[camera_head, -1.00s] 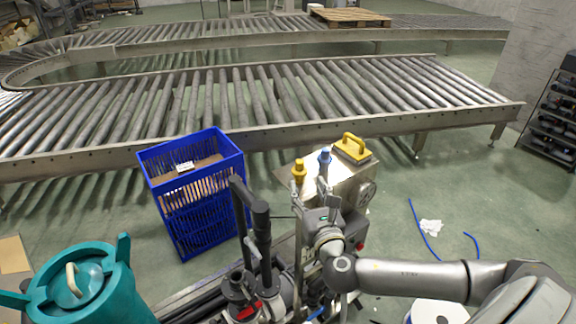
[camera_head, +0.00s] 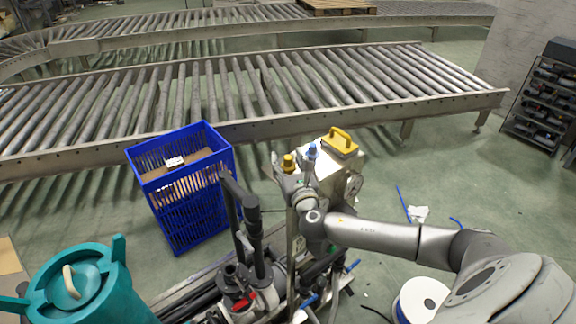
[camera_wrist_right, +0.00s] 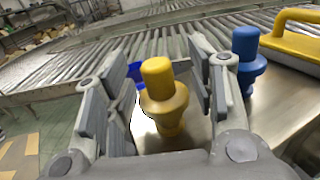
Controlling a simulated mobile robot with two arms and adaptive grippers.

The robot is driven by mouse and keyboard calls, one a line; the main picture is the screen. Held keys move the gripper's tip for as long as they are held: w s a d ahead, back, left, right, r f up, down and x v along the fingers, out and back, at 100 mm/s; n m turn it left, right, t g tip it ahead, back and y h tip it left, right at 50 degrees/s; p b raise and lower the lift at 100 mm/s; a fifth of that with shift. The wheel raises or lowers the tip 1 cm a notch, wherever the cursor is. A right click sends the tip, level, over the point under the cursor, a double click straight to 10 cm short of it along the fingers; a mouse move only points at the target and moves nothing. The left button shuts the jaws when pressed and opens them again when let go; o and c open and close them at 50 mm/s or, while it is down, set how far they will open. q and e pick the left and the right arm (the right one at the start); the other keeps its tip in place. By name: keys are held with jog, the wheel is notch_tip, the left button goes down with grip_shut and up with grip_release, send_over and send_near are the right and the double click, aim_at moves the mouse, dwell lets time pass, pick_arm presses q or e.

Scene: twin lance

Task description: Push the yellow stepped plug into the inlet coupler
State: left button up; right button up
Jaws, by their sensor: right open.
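The yellow stepped plug (camera_head: 288,161) stands upright at the left end of a metal box (camera_head: 349,172) in the head view. It also shows in the right wrist view (camera_wrist_right: 165,100), with a narrow cylinder above a wider collar. My right gripper (camera_wrist_right: 166,62) is open, with one finger on each side of the yellow plug and visible gaps between. A blue stepped plug (camera_head: 312,151) stands to its right, just outside the right finger in the wrist view (camera_wrist_right: 248,50). I cannot pick out the inlet coupler. My left gripper is out of view.
A yellow handle (camera_head: 341,140) sits on the box's far part. A blue crate (camera_head: 190,205) stands to the left, a teal canister (camera_head: 85,288) at the front left. Black pipes (camera_head: 250,215) rise close left of the arm. A roller conveyor (camera_head: 250,128) runs behind.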

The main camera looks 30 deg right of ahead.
jog(key=c, duration=0.7)
